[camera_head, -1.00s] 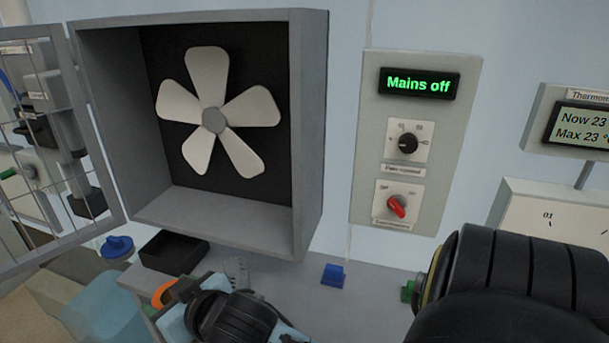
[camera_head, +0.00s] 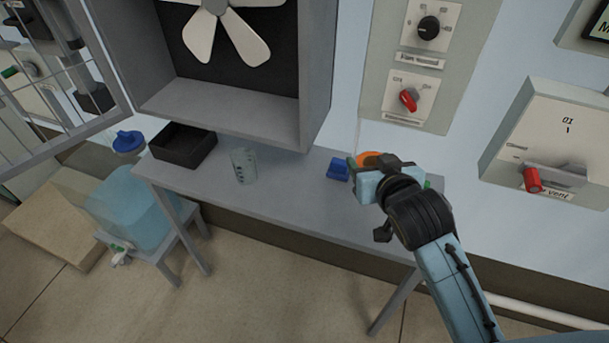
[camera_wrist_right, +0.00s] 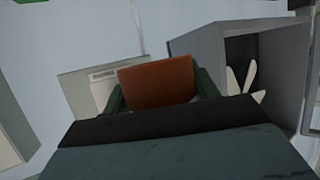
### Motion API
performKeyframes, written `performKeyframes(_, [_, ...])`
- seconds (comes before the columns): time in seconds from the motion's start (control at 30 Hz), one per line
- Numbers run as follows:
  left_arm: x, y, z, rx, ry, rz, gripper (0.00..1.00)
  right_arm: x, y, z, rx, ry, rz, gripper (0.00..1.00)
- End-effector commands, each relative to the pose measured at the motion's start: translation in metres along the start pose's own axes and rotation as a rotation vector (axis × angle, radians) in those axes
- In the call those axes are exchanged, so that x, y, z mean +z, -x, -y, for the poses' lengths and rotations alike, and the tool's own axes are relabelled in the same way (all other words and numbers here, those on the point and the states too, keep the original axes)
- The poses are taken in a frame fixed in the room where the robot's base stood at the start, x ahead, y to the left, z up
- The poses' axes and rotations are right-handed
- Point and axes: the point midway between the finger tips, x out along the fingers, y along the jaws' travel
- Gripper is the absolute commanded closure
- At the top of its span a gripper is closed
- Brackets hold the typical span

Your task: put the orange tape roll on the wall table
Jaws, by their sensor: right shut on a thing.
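The orange tape roll (camera_head: 369,157) is between the fingers of my right gripper (camera_head: 364,168), partly hidden by it. In the right wrist view the roll (camera_wrist_right: 158,82) shows as an orange-brown block between the two dark fingers. The gripper is shut on it over the right part of the grey wall table (camera_head: 290,203), near the wall. I cannot tell whether the roll touches the tabletop. My left gripper is not in view.
A blue object (camera_head: 338,169) sits just left of the right gripper. A grey perforated cup (camera_head: 243,165) and a black tray (camera_head: 183,146) stand further left. The fan housing (camera_head: 314,75) overhangs the table's back left. The front middle of the table is clear.

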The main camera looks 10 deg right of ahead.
Motion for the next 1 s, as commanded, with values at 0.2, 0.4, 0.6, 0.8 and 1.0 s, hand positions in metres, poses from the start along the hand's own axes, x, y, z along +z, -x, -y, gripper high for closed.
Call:
performKeyframes(0.2, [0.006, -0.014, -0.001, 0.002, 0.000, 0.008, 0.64, 0.053, -0.054, -0.038, 0.077, -0.035, 0.006, 0.64])
performKeyframes(0.4, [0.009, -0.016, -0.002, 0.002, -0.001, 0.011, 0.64, 0.072, -0.069, -0.053, 0.103, -0.047, 0.006, 0.64])
performKeyframes(0.6, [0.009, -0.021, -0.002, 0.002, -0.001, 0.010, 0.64, 0.090, -0.076, -0.053, 0.104, -0.048, 0.010, 0.64])
performKeyframes(0.8, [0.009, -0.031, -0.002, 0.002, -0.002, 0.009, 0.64, 0.123, -0.089, -0.053, 0.103, -0.048, 0.009, 0.64])
performKeyframes(1.0, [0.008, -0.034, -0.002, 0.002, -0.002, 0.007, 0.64, 0.136, -0.095, -0.053, 0.103, -0.047, 0.007, 0.64])
